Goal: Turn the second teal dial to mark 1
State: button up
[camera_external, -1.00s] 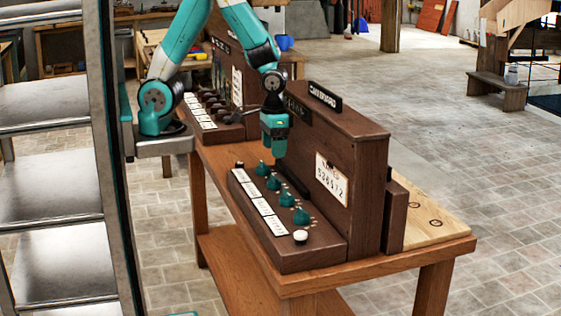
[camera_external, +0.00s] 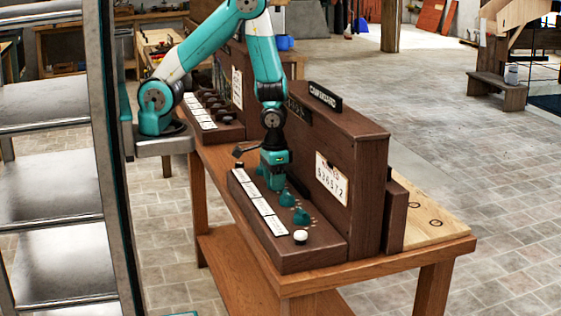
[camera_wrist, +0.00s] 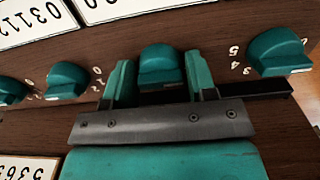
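My gripper (camera_external: 275,184) is low over the sloped front of the dark wooden cabinet (camera_external: 322,250). The wrist view shows the gripper (camera_wrist: 160,80) open, with one teal finger on each side of a teal dial (camera_wrist: 160,62). Narrow gaps seem to remain beside this dial; contact is unclear. It is the second from the far end of the row, and its marks are hidden. Another teal dial (camera_wrist: 278,52) is at the right of the wrist view, with marks 3, 4 and 5 beside it. A third dial (camera_wrist: 67,79) and a last one (camera_wrist: 11,91) are at the left.
The cabinet's upright panel (camera_external: 362,160) rises close behind the dials. White number plates (camera_external: 260,206) line the front edge, and a white knob (camera_external: 300,236) is at the near end. A similar unit with dark knobs (camera_external: 215,102) stands farther back.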

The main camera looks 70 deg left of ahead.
jog(key=c, duration=0.5)
jog(key=shift+m, duration=3.5)
jog(key=o, duration=0.9)
jog(key=shift+o, duration=0.2)
notch_tip(320, 180, up, 18)
jog(key=shift+f, duration=0.25)
